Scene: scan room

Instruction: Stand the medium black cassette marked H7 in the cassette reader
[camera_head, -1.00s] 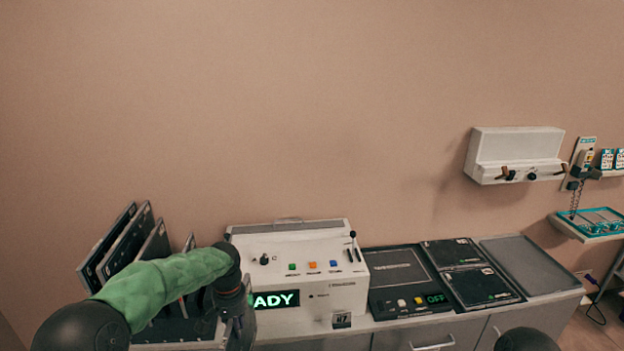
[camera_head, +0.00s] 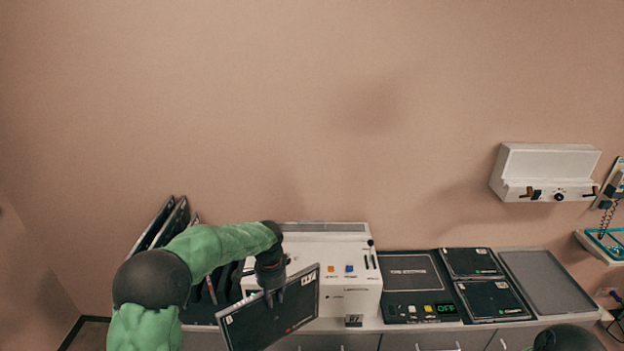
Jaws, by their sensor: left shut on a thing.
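My left gripper (camera_head: 273,296) points down and is shut on the upper edge of a black cassette (camera_head: 268,326). The cassette is held tilted in front of the white cassette reader (camera_head: 345,303), its right end higher. A small white label sits near its upper right corner, too small to read surely. The cassette and my arm hide the reader's left front and its display. The reader's top has a long grey strip at the back, coloured buttons and a lever. A small dark tag (camera_head: 353,320) is on its lower front. My right gripper is not in view.
A rack (camera_head: 200,318) with several dark cassettes stands left of the reader, partly behind my arm. To the right are a dark panel reading OFF (camera_head: 415,309), two flat black cassettes (camera_head: 490,300) and an empty grey tray (camera_head: 546,285). A white box (camera_head: 545,170) hangs on the wall.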

